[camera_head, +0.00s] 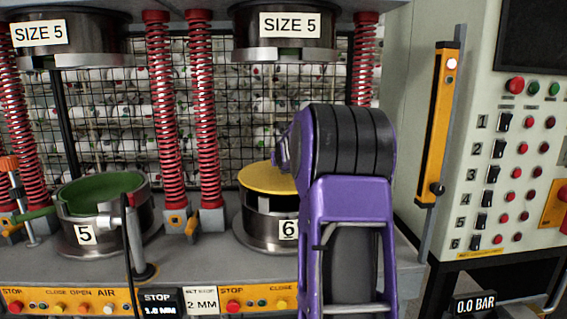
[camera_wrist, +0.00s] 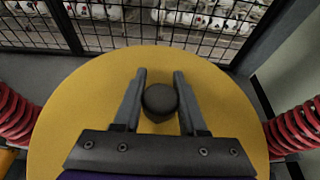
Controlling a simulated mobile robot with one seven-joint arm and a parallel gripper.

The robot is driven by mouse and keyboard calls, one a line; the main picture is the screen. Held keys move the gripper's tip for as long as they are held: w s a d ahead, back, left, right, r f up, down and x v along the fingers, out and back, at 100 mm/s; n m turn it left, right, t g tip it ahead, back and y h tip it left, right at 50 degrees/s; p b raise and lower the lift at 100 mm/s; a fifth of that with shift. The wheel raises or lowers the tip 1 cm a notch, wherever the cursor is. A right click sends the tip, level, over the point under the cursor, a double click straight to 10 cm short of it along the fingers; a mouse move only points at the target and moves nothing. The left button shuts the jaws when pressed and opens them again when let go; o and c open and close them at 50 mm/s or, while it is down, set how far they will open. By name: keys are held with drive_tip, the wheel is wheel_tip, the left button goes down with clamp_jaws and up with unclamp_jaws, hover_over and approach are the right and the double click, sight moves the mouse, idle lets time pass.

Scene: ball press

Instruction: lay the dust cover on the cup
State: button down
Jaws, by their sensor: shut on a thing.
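The dust cover is a flat yellow disc (camera_head: 266,177) with a dark round knob at its centre. It also fills most of the wrist view (camera_wrist: 75,105). My gripper (camera_wrist: 160,73) is shut on the knob (camera_wrist: 160,100), with one finger on each side. In the head view, my purple arm hides the fingers and the cover's right part. The metal cup marked 6 (camera_head: 262,233) is directly below the cover. A dark band shows between the cover's edge and the cup's lower metal wall. I cannot tell whether the cover touches the rim.
A second cup, marked 5 (camera_head: 108,232), with green inside stands to the left. Red springs (camera_head: 166,110) flank the cups. A press head labelled SIZE 5 (camera_head: 287,35) hangs above cup 6. A wire mesh (camera_head: 110,115) is behind, and a control cabinet (camera_head: 450,120) stands right.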

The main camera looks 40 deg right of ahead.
drive_tip(key=shift+f+b, duration=0.85)
drive_tip(key=shift+b, duration=0.05)
drive_tip(key=shift+c, duration=1.9)
unclamp_jaws()
drive_tip(key=shift+f, duration=0.1)
drive_tip(key=shift+s, duration=0.1)
